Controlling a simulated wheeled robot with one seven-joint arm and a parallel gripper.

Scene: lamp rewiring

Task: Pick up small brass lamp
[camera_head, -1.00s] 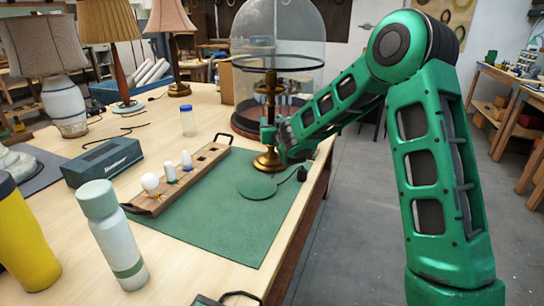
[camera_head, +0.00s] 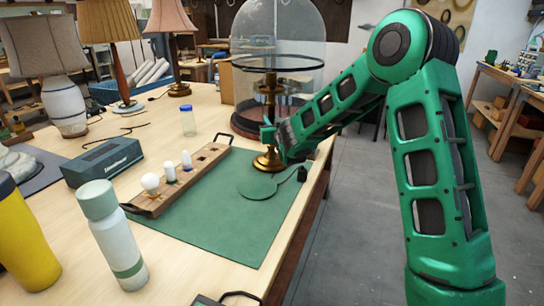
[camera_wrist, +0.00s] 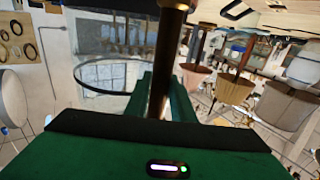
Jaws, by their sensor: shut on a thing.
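The small brass lamp (camera_head: 269,158) stands upright at the far right part of the green mat (camera_head: 225,225). It has a round brass base and a slim stem. My gripper (camera_head: 268,134) is shut on the lamp's stem, above the base. In the wrist view the brass stem (camera_wrist: 166,62) runs between the green fingers of my gripper (camera_wrist: 163,98). Part of the lamp is hidden behind my gripper in the head view. I cannot tell whether the base touches the mat.
A glass dome (camera_head: 285,45) stands just behind the lamp. A wooden bulb rack (camera_head: 207,160) with several bulbs lies to its left. A green disc (camera_head: 257,187) lies in front. Larger shaded lamps stand at the back left. The table's right edge is close.

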